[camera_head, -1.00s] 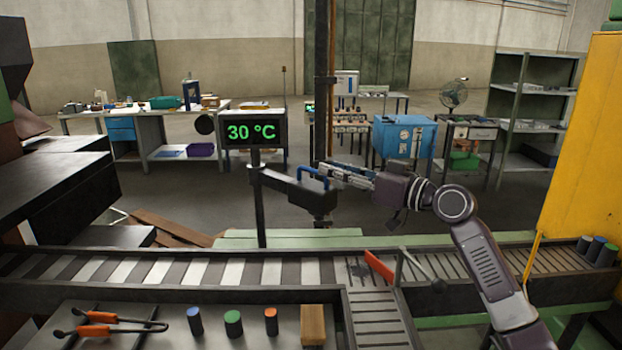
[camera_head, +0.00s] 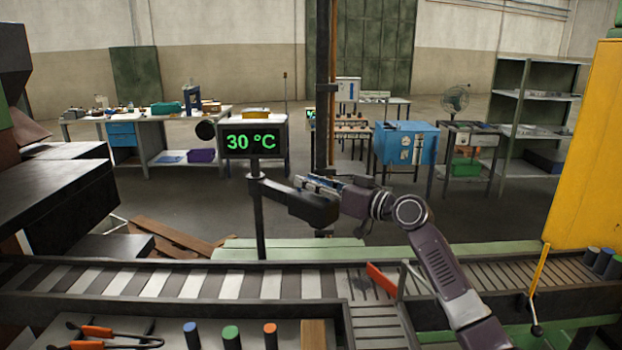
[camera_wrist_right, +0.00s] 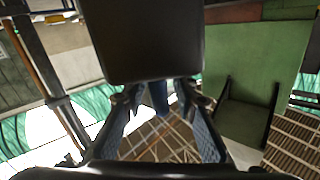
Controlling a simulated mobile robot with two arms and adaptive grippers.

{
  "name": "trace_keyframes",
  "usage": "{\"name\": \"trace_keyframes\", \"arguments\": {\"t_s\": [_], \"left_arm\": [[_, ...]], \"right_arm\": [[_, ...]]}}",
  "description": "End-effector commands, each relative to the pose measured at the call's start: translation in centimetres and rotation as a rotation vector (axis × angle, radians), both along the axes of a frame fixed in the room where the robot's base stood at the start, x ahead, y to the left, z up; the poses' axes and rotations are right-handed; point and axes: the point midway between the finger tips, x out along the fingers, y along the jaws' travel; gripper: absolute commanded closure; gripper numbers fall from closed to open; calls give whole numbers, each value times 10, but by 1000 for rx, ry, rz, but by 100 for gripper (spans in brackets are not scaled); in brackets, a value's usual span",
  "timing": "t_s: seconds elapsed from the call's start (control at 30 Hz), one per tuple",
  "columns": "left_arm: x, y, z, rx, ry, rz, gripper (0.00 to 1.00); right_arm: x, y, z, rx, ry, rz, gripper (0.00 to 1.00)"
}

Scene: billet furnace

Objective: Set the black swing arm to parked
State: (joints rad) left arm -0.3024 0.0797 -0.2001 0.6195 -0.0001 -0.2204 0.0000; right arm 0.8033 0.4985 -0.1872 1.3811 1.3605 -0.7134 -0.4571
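The black swing arm (camera_head: 290,200) reaches to the right from the post under the temperature display. Its dark block (camera_wrist_right: 142,40) fills the top middle of the right wrist view. A blue handle (camera_wrist_right: 158,97) shows below that block, between the fingers of my right gripper (camera_wrist_right: 160,98). Gaps show on both sides of the handle, so the fingers look open around it. In the head view my right gripper (camera_head: 318,183) is at the arm's free end, where the handle is mostly hidden. My left gripper is not in view.
The display (camera_head: 252,142) reads 30 °C on its post. A roller conveyor (camera_head: 215,283) with an orange-red flap (camera_head: 381,280) runs below. Tongs (camera_head: 95,332) and several coloured cylinders lie in front. A dark vertical pole (camera_head: 322,80) stands behind the arm; a yellow panel (camera_head: 590,150) is at right.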

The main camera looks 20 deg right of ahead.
Motion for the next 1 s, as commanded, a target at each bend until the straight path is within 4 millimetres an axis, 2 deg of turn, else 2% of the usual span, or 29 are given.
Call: {"name": "trace_keyframes", "arguments": {"t_s": [0.23, 0.4, 0.5, 1.0], "left_arm": [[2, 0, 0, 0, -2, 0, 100], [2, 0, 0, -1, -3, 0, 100], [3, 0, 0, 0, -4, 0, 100], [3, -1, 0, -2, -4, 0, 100]], "right_arm": [[1, 1, 0, 0, 0, 1, 73], [0, 1, 0, 0, 0, 1, 92], [0, 1, 0, 0, 0, 1, 100], [3, 6, 0, 0, -2, 1, 100]]}}
